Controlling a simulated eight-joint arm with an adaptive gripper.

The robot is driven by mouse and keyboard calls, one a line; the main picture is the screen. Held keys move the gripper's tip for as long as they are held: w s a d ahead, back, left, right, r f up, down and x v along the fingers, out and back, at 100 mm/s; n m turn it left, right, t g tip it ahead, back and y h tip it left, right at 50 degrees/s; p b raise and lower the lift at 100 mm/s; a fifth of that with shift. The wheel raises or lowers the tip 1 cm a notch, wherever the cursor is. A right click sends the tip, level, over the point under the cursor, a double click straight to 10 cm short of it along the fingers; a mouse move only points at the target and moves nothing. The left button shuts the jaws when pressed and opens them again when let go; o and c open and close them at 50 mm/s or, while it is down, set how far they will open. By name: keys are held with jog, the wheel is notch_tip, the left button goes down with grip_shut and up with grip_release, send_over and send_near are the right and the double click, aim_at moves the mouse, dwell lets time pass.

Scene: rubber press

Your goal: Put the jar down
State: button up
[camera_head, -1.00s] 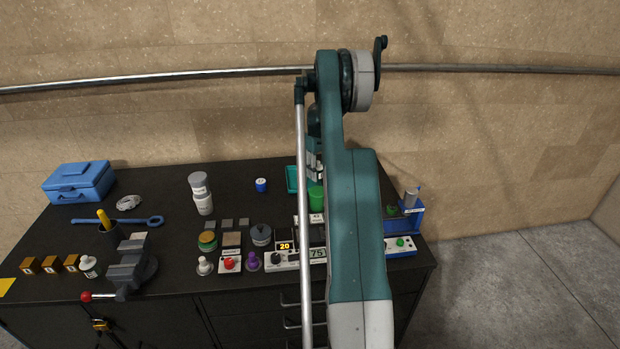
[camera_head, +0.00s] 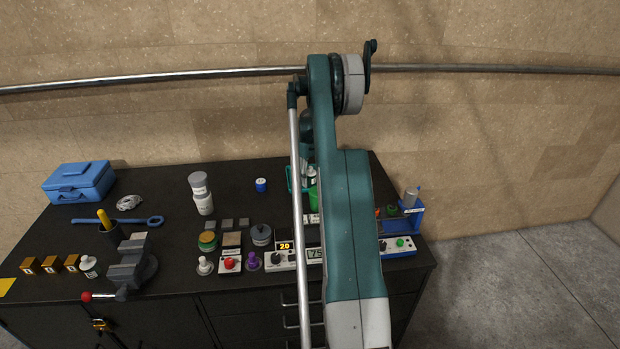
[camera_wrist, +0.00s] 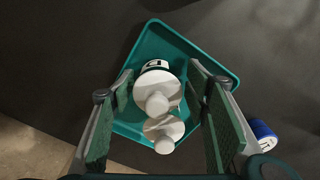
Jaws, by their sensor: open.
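My gripper (camera_wrist: 160,84) is open, with one finger on each side of the jars and visible gaps to both. In the head view my arm hides the gripper and most of the tray (camera_head: 291,180); a white jar with a dark label (camera_head: 311,176) shows there beside the arm.
A small blue jar with a white top (camera_wrist: 262,133) stands just right of the tray, outside my right finger. In the head view a white bottle (camera_head: 202,195) stands farther left. A blue holder (camera_head: 414,216) is right of my arm. Bench around the blue jar (camera_head: 261,185) is clear.

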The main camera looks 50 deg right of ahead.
jog(key=shift+r, duration=6.05)
jog(key=shift+a, duration=0.1)
